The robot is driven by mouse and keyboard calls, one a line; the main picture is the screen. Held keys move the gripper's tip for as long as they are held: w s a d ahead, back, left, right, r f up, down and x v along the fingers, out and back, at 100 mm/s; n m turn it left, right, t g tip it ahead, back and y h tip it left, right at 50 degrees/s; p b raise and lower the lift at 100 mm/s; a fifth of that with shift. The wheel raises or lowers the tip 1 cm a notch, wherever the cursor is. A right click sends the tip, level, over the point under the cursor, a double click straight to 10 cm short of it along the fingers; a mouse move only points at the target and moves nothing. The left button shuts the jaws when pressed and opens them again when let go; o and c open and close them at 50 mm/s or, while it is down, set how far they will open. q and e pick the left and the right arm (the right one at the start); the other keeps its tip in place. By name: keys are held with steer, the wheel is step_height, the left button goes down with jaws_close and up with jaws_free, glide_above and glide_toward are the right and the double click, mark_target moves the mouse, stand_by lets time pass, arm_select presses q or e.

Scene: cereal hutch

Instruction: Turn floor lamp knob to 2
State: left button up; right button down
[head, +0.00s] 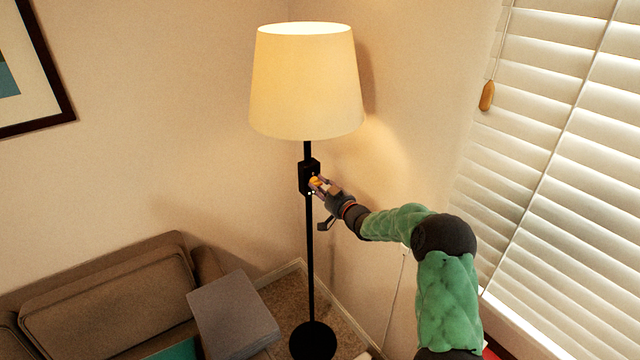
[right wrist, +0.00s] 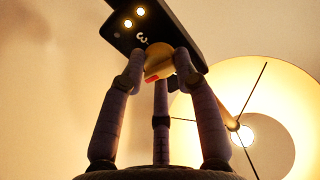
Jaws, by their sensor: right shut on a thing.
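The floor lamp (head: 306,85) stands in the corner, its cream shade lit, on a thin black pole. A black control box (head: 305,166) sits on the pole below the shade. In the right wrist view the box (right wrist: 165,22) shows a "3" and a few small lit dots; other marks are hidden or unreadable. The yellow knob (right wrist: 157,59) has a red mark on its lower side. My right gripper (head: 319,183) is at the box, its fingers closed around the knob; they also show in the right wrist view (right wrist: 158,66). My left gripper is not in view.
A brown sofa (head: 105,290) and a grey box-like piece (head: 235,312) stand at the lower left. Window blinds (head: 550,140) with a wooden cord pull (head: 487,96) are at right. A framed picture (head: 30,70) hangs at upper left. A thin cord runs down the wall.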

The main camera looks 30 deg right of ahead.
steer(key=shift+a+f+m+p, duration=0.15)
steer(key=shift+m+p, duration=0.3)
steer(key=shift+m, duration=0.65)
steer(key=shift+d+f+m+p, duration=0.15)
steer(key=shift+m+p, duration=0.25)
steer(key=shift+m, duration=0.7)
steer(key=shift+a+f, duration=0.1)
steer(key=c, duration=1)
jaws_free()
steer(key=shift+s, duration=0.1)
steer(key=shift+o, duration=0.4)
steer(key=shift+r, duration=0.2)
